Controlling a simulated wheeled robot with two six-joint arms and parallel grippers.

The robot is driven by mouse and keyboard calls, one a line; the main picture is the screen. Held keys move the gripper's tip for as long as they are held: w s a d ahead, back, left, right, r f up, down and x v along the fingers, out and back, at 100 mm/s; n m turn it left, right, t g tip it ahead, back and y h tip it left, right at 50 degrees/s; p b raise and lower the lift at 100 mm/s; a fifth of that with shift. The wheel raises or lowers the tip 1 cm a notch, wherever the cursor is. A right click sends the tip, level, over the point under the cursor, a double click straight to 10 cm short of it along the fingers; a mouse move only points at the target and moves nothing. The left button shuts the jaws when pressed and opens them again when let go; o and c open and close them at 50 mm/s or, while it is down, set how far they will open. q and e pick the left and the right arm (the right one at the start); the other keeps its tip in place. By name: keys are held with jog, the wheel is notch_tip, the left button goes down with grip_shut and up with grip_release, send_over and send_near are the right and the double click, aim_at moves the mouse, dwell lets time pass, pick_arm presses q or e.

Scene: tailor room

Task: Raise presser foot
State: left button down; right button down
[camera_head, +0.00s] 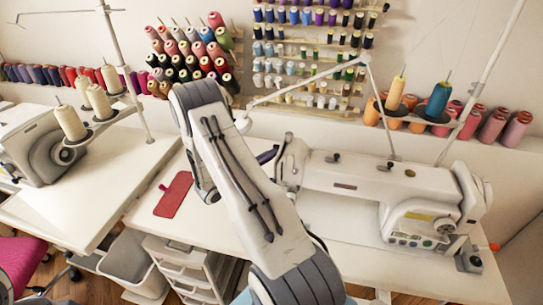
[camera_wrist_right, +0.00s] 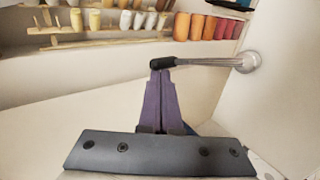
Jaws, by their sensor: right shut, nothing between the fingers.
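The white sewing machine (camera_head: 345,172) stands on the right table, and its left end is partly hidden behind my right arm. In the right wrist view a thin metal lever (camera_wrist_right: 210,62) with a black tip sticks out to the left from the machine's white body (camera_wrist_right: 285,90). I take it for the presser foot lever. My right gripper (camera_wrist_right: 161,75) is shut and empty, with its purple fingertips right at the lever's black tip. I cannot tell whether they touch or press it. In the head view this gripper (camera_head: 267,155) shows small beside the machine's left end. The presser foot itself is hidden. My left gripper is out of view.
A thread stand rises behind the machine, with an orange-cream spool (camera_head: 396,93) and a teal spool (camera_head: 438,100). A red flat piece (camera_head: 174,194) lies on the table to the left. Spool racks line the wall. A second machine (camera_head: 35,145) stands far left.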

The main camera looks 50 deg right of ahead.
jog(key=r, duration=0.1)
jog(key=r+p, duration=0.2)
jog(key=shift+w+d+r, duration=0.1)
jog(key=shift+d+r, duration=0.2)
dwell(0.3)
jog(key=s+a+f+b, duration=0.1)
jog(key=s+a+f, duration=0.2)
jog(key=a, duration=0.3)
dwell(0.4)
jog(key=shift+s+a+r, duration=0.1)
jog(key=shift+a, duration=0.05)
dwell(0.4)
